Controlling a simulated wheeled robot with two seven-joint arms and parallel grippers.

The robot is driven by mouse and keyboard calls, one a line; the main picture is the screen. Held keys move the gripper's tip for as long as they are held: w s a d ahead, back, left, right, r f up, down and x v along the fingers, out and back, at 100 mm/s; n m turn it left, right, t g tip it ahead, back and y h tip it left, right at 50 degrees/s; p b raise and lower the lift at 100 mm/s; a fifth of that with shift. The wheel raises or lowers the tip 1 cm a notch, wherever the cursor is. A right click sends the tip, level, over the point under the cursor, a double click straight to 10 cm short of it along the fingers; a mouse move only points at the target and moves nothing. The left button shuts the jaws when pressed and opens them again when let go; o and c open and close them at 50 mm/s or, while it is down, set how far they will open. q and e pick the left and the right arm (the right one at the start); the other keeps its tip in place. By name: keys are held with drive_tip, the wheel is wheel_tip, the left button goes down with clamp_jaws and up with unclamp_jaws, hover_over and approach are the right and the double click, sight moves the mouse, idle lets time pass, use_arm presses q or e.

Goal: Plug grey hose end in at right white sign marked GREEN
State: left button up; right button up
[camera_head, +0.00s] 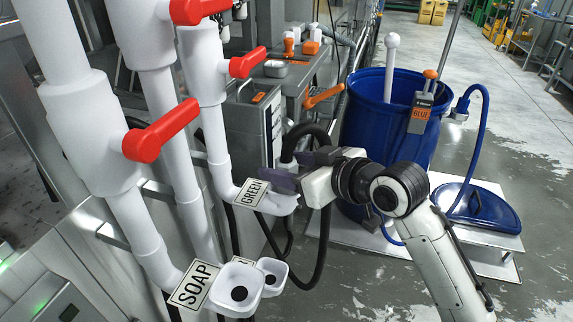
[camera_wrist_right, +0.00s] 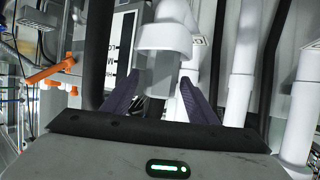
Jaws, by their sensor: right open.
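The white sign marked GREEN (camera_head: 252,192) is on the bent lower end of a white pipe (camera_head: 280,204). My right gripper (camera_head: 298,170) is beside that pipe end, with its arm coming from the lower right. In the right wrist view the gripper (camera_wrist_right: 158,98) is open, one dark finger on each side of a grey hose end (camera_wrist_right: 161,76). The grey end is right under the white pipe mouth (camera_wrist_right: 165,38) and looks lined up with it; whether it is fully seated I cannot tell. In the head view the gripper hides it. My left gripper is not in view.
Red valve handles (camera_head: 161,131) stick out from the pipes. A black hose (camera_head: 322,262) loops below my gripper. A blue barrel (camera_head: 372,120) and blue lid (camera_head: 482,207) stand right.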

drive_tip(key=v, duration=1)
drive_tip(key=s+d+f+m+h, duration=0.2)
drive_tip(key=s+d+f+m, duration=0.1)
drive_tip(key=f, duration=0.9)
drive_tip(key=s+d+f+m+h, duration=0.2)
drive_tip(key=d+f, duration=0.1)
drive_tip(key=f, duration=0.9)
drive_tip(key=s+d+f+m+g+h, duration=0.1)
drive_tip(key=s+d+f, duration=0.3)
drive_tip(key=s+f, duration=1.1)
drive_tip(key=shift+s+f+g+h, duration=0.15)
drive_tip(key=shift+s+g+h, duration=0.15)
drive_tip(key=shift+s+h, duration=0.6)
drive_tip(key=shift+w+d, duration=0.1)
drive_tip(key=shift+d, duration=0.05)
drive_tip(key=shift+c, duration=0.5)
